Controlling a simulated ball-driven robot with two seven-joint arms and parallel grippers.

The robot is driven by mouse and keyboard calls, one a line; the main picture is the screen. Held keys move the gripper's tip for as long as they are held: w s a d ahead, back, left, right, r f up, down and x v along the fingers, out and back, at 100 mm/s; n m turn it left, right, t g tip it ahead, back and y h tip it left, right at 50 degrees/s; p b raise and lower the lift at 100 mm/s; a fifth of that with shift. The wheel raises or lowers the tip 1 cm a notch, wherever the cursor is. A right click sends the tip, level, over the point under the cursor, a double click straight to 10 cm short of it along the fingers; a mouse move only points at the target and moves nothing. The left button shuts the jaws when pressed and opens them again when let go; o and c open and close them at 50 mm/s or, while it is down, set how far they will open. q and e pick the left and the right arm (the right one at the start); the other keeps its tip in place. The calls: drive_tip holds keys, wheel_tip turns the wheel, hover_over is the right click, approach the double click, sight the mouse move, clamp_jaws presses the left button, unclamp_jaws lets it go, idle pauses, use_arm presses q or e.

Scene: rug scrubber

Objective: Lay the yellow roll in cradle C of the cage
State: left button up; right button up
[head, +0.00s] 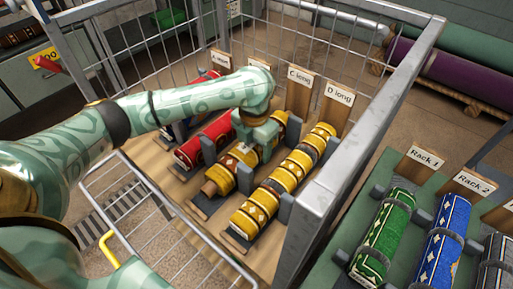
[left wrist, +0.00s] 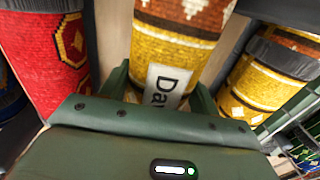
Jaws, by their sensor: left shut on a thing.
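My left gripper (head: 257,138) is shut on a yellow roll (head: 224,174) with brown and white patterns. The roll lies lengthwise in line with the cradle labelled C long (head: 300,76), with grey cradle posts beside it. I cannot tell whether it rests fully on the cradle bed. In the left wrist view, the yellow roll (left wrist: 172,52) with a white tag sits between my green fingers (left wrist: 160,92). A second yellow roll (head: 273,195) lies in cradle D. My right gripper is not in view.
A red roll (head: 207,142) lies left of the held roll, with a blue one partly hidden beyond. The cage's grey frame post (head: 310,212) stands at the right. Outside it, green (head: 384,235) and blue (head: 447,238) rolls lie on the rack. The wire gate (head: 125,190) stands at the front.

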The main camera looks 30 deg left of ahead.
use_arm(q)
drive_tip(key=shift+r, duration=0.2)
drive_tip(key=o, duration=1.4)
drive_tip(key=shift+s+f, duration=0.1)
drive_tip(key=shift+f, duration=0.05)
drive_tip(key=shift+c, duration=0.2)
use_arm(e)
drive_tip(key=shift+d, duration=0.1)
use_arm(q)
wheel_tip(320, 180, up, 12)
drive_tip(key=p, duration=0.7)
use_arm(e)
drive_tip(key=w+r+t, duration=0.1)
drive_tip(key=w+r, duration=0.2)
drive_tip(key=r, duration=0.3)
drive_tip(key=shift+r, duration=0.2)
